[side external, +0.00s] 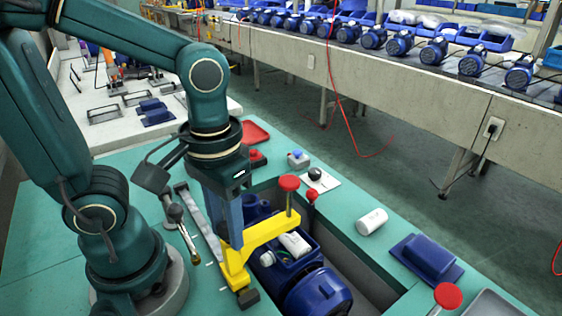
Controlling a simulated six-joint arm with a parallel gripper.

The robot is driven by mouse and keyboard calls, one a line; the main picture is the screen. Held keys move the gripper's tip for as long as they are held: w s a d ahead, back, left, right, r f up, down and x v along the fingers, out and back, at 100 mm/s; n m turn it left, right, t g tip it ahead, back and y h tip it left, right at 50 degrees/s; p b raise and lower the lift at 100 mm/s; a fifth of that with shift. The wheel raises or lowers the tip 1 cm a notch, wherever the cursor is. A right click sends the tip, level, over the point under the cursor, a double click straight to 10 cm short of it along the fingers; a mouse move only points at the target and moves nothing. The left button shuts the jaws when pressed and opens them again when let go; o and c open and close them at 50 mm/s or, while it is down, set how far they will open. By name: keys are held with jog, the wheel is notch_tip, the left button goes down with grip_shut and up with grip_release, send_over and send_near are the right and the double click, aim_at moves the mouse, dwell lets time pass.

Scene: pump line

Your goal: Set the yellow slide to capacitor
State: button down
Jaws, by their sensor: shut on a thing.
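The yellow slide (268,232) is a bent yellow piece at the near edge of the bench opening. One arm reaches right, over the blue pump (285,262), and has an upright post with a red knob (289,183). My gripper (231,242) points down, with its blue-grey fingers at the slide's left end. It is shut on the slide; the exact contact is hard to see. Another white cylinder (372,221), perhaps a capacitor, lies on the green bench. No position labels are readable.
A blue cover (427,258) lies right of the opening. A smaller red knob (312,195) stands at the opening's far edge, and another red knob (448,296) at the front right. A red tray (255,132) lies behind my wrist. Small parts crowd the far edge.

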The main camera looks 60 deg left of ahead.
jog(key=c, duration=0.5)
grip_release()
jog(key=shift+c, duration=0.2)
jog(key=shift+r, duration=2.6)
jog(key=shift+a, duration=0.1)
jog(key=shift+a+r, duration=0.1)
jog(key=shift+r, duration=0.1)
jog(key=shift+s+a+t, duration=0.1)
jog(key=shift+a+t, duration=0.2)
jog(key=shift+t, duration=0.3)
jog(key=m+t, duration=0.1)
jog(key=w+a+m+t, duration=0.1)
jog(key=t, duration=0.1)
jog(key=w+m+t, duration=0.1)
jog(key=shift+w+a+f, duration=0.15)
jog(key=shift+a+f, duration=0.1)
jog(key=shift+f, duration=0.15)
